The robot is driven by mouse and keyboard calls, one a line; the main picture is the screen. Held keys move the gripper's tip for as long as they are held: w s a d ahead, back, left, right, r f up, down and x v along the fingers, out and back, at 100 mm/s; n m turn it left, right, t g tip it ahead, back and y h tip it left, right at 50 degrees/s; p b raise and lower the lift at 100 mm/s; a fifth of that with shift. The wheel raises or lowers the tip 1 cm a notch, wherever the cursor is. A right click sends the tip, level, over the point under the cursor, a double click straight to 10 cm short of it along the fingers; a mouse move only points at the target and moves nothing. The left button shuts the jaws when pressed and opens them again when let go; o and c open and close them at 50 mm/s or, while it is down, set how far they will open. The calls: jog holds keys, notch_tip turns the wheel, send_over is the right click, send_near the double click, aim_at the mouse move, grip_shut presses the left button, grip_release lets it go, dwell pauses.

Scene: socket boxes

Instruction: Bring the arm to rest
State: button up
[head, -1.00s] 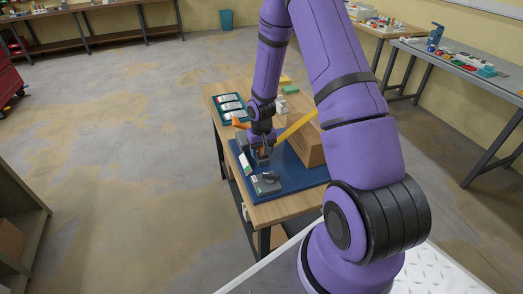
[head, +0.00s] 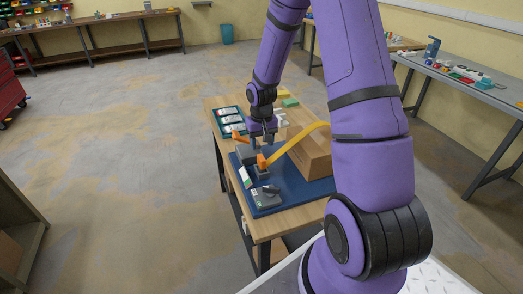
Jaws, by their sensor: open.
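My gripper (head: 263,142) is open and empty at the end of my purple arm. It points down above the blue mat (head: 299,195) on the small wooden table (head: 274,228). Just below and in front of it, an orange connector (head: 262,161) with a yellow band-like cable (head: 294,142) sits at a small dark grey socket box (head: 263,172). I cannot tell how deep the connector sits. Another grey box (head: 247,154) stands to the left of it. A flat grey box with a black part (head: 266,197) lies at the mat's front.
A wooden box (head: 310,155) stands on the table's right side. A dark tray with white-topped items (head: 229,122) lies at the back left. A grey bench (head: 465,92) is far right. The floor on the left is clear.

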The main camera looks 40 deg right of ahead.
jog(key=shift+r, duration=0.4)
jog(key=s+a+r+n+t+h, duration=0.1)
jog(key=s+a+r, duration=0.25)
jog(key=r, duration=0.75)
jog(key=s+a+r+t, duration=0.1)
jog(key=s+a+r, duration=0.25)
jog(key=r, duration=0.65)
jog(key=s+a+r+n+t, duration=0.1)
jog(key=s+a+r, duration=0.2)
jog(key=s+r, duration=0.3)
jog(key=s+a+r+n+t+y, duration=0.1)
jog(key=s+r, duration=0.5)
jog(key=s, duration=0.7)
jog(key=shift+s+a+t, duration=0.25)
jog(key=shift+a+t, duration=0.35)
jog(key=shift+a, duration=0.4)
